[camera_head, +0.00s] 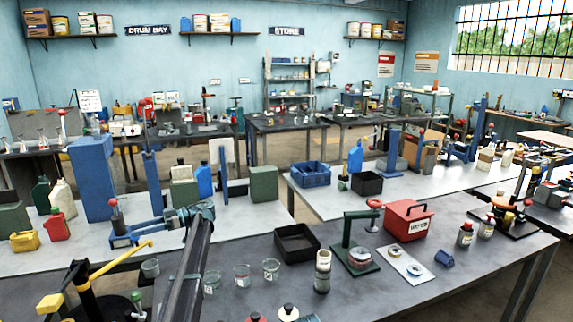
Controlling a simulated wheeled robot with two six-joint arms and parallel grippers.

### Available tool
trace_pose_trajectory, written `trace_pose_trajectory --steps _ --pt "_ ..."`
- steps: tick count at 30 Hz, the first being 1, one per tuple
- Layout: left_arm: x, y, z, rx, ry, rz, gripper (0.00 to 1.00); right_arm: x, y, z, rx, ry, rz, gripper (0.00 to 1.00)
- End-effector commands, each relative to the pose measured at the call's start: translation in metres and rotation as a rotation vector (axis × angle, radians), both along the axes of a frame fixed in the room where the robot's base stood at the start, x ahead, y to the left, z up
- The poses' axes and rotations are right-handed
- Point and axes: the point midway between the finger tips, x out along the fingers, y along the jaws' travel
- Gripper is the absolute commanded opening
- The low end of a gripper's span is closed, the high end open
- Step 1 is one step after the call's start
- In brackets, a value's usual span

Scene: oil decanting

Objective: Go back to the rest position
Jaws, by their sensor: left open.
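My left arm rises from the bottom edge as a long dark link. My left gripper (198,212) is at its far end, over the back edge of the front bench (350,290). It is open, and I see nothing held in it. Its fingertips are small and hard to make out against the blue vise-like tool (140,231) just to its left. My right gripper is not in view.
Clear beakers (242,275), a black tray (297,243), a grey canister (322,271), a green press (357,245) and a red box (407,220) stand right of my arm. A yellow-handled black tool (90,275) stands left. Bare bench lies at front right.

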Motion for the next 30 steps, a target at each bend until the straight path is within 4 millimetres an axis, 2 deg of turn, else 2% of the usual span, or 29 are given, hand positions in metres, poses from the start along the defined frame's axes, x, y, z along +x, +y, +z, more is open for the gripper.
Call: trace_pose_trajectory --steps 11,17,20,23,30 --pt "-0.032 -0.041 -0.040 -0.217 0.102 -0.098 0.76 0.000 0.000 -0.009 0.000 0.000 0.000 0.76" --pt "-0.061 -0.079 -0.076 -0.408 0.205 -0.203 0.76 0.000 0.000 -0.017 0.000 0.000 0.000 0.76" --pt "-0.080 -0.104 -0.100 -0.529 0.276 -0.282 0.76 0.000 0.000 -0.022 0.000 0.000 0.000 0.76" --pt "-0.107 -0.137 -0.130 -0.676 0.366 -0.388 0.76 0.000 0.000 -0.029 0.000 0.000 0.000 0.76" --pt "-0.205 -0.250 -0.217 -1.096 0.676 -0.807 0.76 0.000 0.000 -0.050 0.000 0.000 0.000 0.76"
